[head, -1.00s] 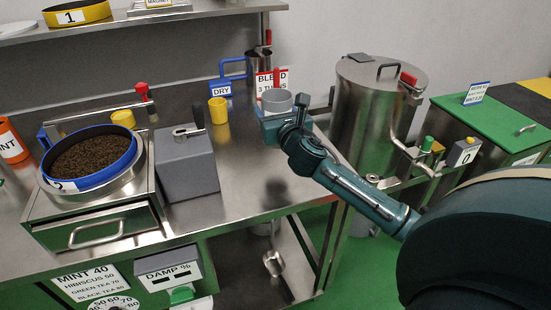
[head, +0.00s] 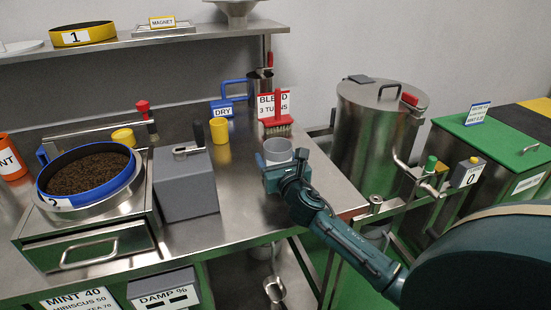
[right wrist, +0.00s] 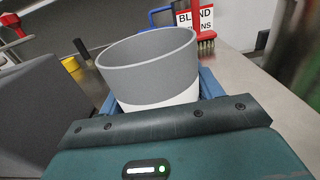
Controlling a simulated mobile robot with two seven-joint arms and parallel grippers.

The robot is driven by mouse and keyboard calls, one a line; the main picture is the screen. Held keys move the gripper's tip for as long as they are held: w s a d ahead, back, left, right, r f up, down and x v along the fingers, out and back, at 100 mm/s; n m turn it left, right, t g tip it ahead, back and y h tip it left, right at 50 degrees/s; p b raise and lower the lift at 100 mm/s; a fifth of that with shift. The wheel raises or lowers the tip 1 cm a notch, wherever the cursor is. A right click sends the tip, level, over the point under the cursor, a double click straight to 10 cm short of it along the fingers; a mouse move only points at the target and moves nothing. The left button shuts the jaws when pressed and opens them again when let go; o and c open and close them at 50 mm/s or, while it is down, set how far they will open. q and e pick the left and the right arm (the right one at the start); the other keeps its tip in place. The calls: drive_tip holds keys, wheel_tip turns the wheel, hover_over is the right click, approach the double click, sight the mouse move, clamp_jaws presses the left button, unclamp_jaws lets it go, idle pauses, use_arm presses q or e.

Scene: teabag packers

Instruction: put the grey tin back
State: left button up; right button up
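The grey tin (head: 277,150) is in my right gripper (head: 284,172), over the right part of the steel bench in the head view. In the right wrist view the tin (right wrist: 150,62) fills the middle, grey above and white below, its open mouth upward and slightly tilted. The blue fingers of the right gripper (right wrist: 158,100) show on both sides of it. The palm hides the tin's lower end, and I cannot tell whether it touches the bench. My left gripper is not in view.
The steel bench (head: 240,195) is clear around the tin. A grey box (head: 185,183) stands left, a yellow cup (head: 219,131) behind it. A red brush (head: 276,125) and the BLEND sign (head: 284,103) are behind the tin. A steel drum (head: 372,140) stands right.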

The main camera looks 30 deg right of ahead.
drive_tip(key=o, duration=0.4)
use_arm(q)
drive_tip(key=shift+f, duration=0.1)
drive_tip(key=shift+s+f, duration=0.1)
use_arm(e)
drive_tip(key=shift+r, duration=0.15)
drive_tip(key=shift+s, duration=0.35)
drive_tip(key=v, duration=1)
drive_tip(key=shift+s, duration=0.25)
drive_tip(key=shift+s+a, duration=0.15)
drive_tip(key=shift+s, duration=0.3)
